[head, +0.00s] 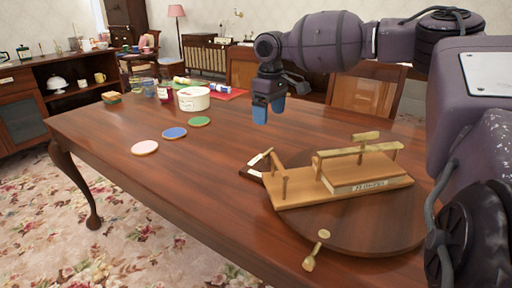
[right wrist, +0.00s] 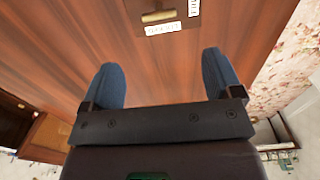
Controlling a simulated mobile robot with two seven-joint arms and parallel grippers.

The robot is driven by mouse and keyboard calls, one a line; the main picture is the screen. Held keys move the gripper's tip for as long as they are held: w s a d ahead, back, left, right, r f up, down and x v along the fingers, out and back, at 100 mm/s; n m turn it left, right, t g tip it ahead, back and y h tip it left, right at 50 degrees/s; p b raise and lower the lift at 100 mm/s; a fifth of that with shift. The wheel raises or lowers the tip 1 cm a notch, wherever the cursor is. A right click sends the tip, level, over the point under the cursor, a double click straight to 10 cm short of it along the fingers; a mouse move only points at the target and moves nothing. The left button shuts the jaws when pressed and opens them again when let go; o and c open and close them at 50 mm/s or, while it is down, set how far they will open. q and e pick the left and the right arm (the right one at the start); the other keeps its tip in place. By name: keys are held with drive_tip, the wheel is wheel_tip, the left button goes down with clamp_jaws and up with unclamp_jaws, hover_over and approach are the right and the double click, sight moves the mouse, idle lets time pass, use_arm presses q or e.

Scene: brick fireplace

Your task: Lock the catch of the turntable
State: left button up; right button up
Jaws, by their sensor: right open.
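The turntable (head: 395,228) is a dark round wooden disc on the near right of the table. A light wooden stand (head: 345,184) with upright posts, a raised bar and a lettered front plate sits on it. At its left edge is a small dark block (head: 251,171) with a pale label and a short brass bar, which looks like the catch. In the right wrist view a brass bar (right wrist: 158,16) and pale labels show at the top edge. My right gripper (head: 268,112) is open and empty, above the table, behind the block. Its blue fingers (right wrist: 161,78) are apart. My left gripper is out of view.
A brass key-like piece (head: 317,250) lies at the turntable's near edge. Pink (head: 145,147), blue (head: 175,133) and green (head: 200,121) discs lie on the table's left. A white round tin (head: 193,99) and jars stand behind. The table's middle is clear.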

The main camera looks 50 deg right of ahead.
sight(268, 151)
wheel_tip(268, 151, down, 12)
drive_tip(key=shift+d+r+b, duration=0.1)
drive_tip(key=shift+r+b, duration=0.1)
drive_tip(key=shift+b, duration=1.05)
drive_tip(key=c, duration=0.9)
